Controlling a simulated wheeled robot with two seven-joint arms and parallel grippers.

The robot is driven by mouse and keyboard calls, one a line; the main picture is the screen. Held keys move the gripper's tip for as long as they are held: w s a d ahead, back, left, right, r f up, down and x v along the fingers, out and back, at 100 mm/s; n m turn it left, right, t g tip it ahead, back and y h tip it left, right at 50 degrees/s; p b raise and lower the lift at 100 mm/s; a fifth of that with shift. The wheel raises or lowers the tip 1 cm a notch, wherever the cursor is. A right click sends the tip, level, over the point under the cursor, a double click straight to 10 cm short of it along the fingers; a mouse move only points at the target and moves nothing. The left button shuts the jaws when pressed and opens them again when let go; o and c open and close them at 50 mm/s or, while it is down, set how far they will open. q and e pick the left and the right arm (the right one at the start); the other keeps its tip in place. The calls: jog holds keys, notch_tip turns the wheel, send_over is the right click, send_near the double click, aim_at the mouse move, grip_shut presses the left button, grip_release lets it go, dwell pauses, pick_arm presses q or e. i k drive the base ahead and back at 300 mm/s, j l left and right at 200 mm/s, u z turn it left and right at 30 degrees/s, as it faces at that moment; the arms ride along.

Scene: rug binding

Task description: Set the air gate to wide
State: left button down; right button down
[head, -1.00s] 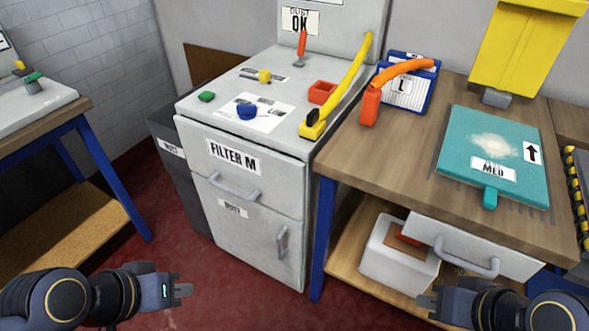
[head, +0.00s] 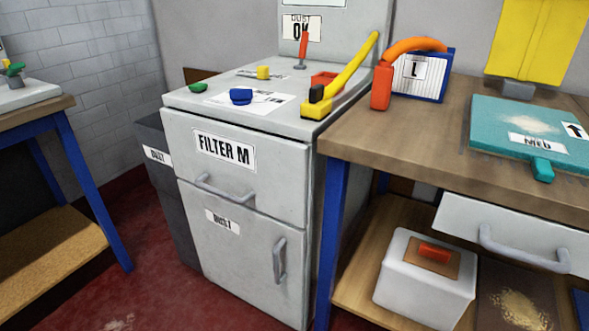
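The grey FILTER M cabinet (head: 257,182) stands in the middle of the head view. Its top carries a blue knob (head: 241,96) on a white printed sheet, a green button (head: 198,87), a small yellow knob (head: 263,72) on another printed label, and an upright orange-red lever (head: 302,47). I cannot read which control is marked as the air gate; the small print is too blurred. Neither of my grippers is in view.
A wooden bench (head: 400,142) stands to the right with an orange hose piece (head: 382,86), an L-marked blue panel (head: 437,82) and a teal MED tray (head: 490,115). A white box (head: 425,290) sits on its lower shelf. A dark bin (head: 165,180) stands left. Red floor lies open at lower left.

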aim_at(263, 72)
jog(key=i+j, duration=0.25)
jog(key=j, duration=0.15)
jog(key=i+j, duration=0.2)
jog(key=j, duration=0.25)
jog(key=i+j, duration=0.25)
jog(key=j, duration=0.15)
jog(key=z, duration=1.6)
